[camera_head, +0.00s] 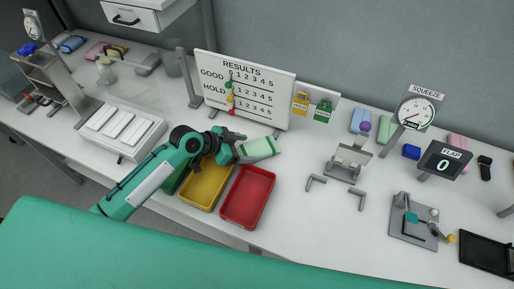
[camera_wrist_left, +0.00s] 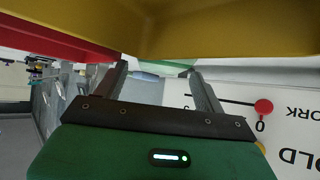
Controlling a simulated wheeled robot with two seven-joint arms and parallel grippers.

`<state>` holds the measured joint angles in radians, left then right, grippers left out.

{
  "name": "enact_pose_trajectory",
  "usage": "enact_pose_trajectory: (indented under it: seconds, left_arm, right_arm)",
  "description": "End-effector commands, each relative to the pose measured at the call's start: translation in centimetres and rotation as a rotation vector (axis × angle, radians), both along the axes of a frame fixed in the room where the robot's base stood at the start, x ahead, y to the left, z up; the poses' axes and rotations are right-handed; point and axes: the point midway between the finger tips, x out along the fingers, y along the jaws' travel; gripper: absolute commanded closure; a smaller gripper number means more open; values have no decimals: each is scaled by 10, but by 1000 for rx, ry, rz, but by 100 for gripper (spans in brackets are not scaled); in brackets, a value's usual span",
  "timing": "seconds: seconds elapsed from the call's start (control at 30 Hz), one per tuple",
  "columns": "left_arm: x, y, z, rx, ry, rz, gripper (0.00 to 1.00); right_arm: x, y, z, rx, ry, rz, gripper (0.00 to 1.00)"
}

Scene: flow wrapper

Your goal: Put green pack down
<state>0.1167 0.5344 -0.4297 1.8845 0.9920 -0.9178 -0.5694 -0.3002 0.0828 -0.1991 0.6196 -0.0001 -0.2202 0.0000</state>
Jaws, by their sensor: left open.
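The green pack (camera_head: 259,148), pale with a darker green end, is behind the red tray and in front of the results board. My left gripper (camera_head: 238,152) is open at the pack's left end. In the left wrist view, the fingers (camera_wrist_left: 162,88) stand apart, with a pale surface and a green piece (camera_wrist_left: 178,66) between or just beyond them. I cannot tell whether the fingers touch the pack or whether it rests on the table. My right gripper is not in view.
A yellow tray (camera_head: 206,188) and a red tray (camera_head: 248,197) stand in front of the gripper; a green tray (camera_head: 172,183) is partly hidden by my arm. The results board (camera_head: 243,90) stands behind.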

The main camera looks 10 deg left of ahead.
Motion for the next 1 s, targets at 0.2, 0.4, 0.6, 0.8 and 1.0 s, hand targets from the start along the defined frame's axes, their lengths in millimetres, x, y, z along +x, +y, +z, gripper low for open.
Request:
enact_pose_trajectory:
  seconds: [0.2,0.4,0.6,0.8,1.0]
  left_arm:
    - [15,-19,-13,-3,0,3,29]
    - [19,-25,-21,0,-1,1,29]
    - [19,-25,-21,1,-1,2,33]
    - [19,-25,-21,1,-1,2,66]
    - [19,-24,-21,0,-2,2,67]
  right_arm:
    - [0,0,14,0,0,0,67]
    - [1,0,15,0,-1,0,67]
    - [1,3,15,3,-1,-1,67]
    - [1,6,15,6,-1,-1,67]
    - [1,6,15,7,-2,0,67]
